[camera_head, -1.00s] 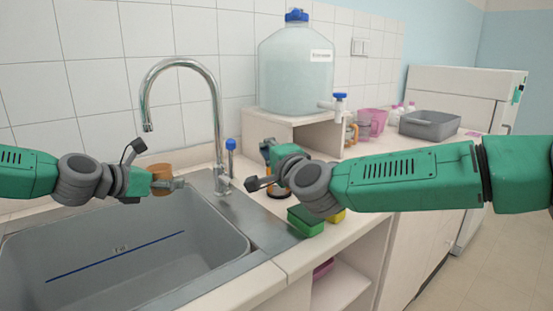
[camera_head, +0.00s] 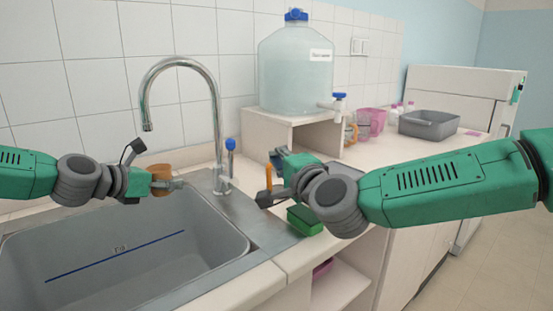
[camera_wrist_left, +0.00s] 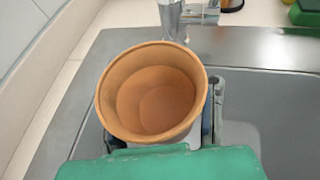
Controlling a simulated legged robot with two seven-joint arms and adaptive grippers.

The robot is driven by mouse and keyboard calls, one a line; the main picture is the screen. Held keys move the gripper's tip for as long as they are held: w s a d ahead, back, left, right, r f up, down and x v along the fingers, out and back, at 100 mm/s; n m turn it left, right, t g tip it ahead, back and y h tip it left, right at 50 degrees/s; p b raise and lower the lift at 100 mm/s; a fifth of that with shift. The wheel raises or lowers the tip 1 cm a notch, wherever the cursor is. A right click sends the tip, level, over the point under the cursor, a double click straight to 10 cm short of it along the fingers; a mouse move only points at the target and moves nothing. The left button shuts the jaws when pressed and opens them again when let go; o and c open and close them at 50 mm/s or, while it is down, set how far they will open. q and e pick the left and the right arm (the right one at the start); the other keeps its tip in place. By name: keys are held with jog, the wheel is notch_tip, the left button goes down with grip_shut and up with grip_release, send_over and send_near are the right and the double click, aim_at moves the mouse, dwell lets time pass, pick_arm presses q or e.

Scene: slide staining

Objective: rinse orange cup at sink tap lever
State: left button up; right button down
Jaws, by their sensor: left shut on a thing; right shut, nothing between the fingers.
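A green sponge (camera_head: 304,220) lies on the counter below my right wrist. A large water bottle (camera_head: 296,66) stands on a raised shelf behind. A pink container (camera_head: 371,122) and a grey tray (camera_head: 428,125) stand farther right. The basin is clear.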

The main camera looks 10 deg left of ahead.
pick_arm(q)
jog(key=s+d+p, duration=0.1)
jog(key=s+d, duration=0.3)
jog(key=d, duration=0.2)
jog(key=shift+s+d, duration=0.2)
jog(key=shift+d, duration=0.05)
dwell(0.5)
jog(key=shift+r, duration=0.15)
dwell(1.0)
jog(key=s+d+r+p, duration=0.3)
jog(key=d+r, duration=0.1)
dwell(0.5)
jog(key=shift+f, duration=0.15)
dwell(1.0)
